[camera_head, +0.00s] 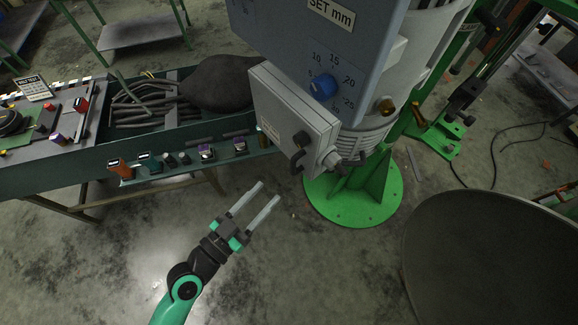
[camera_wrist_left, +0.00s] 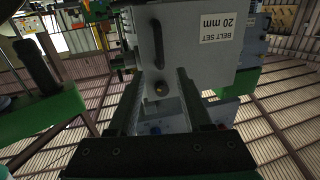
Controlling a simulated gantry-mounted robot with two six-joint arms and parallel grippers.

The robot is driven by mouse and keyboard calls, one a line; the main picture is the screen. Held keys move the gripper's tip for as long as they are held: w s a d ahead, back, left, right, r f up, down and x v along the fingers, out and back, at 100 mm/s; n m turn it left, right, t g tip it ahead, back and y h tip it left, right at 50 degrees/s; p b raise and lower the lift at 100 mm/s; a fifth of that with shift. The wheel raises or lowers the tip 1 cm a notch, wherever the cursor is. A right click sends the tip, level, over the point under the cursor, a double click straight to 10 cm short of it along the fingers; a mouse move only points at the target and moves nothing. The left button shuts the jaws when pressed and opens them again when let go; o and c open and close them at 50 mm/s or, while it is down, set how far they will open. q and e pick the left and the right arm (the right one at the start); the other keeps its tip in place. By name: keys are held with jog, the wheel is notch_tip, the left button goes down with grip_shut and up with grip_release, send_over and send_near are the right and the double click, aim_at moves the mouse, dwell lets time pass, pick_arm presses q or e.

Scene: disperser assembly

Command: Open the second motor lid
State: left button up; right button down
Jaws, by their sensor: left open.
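A pale grey box with a flat lid (camera_head: 288,118) hangs on the motor housing (camera_head: 335,40) in the head view; it appears closed. I cannot tell which lid counts as the second. My left gripper (camera_head: 267,194) is open and empty, below and left of the box. My right gripper is out of view.
A green bench (camera_head: 60,172) with rods, a dark sack (camera_head: 220,82) and several small parts stands at the left. The green round base (camera_head: 352,212) stands below the motor. A large dark disc (camera_head: 490,260) fills the lower right. Open floor surrounds my left gripper.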

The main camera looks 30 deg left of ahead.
aim_at(291, 167)
pick_arm(q)
jog(key=w, duration=0.3)
jog(key=w+d+p, duration=0.1)
jog(key=w, duration=0.2)
jog(key=w+d+p, duration=0.1)
jog(key=w, duration=0.2)
jog(key=shift+w+r, duration=0.1)
jog(key=shift+w, duration=0.25)
grip_shut()
dwell(0.8)
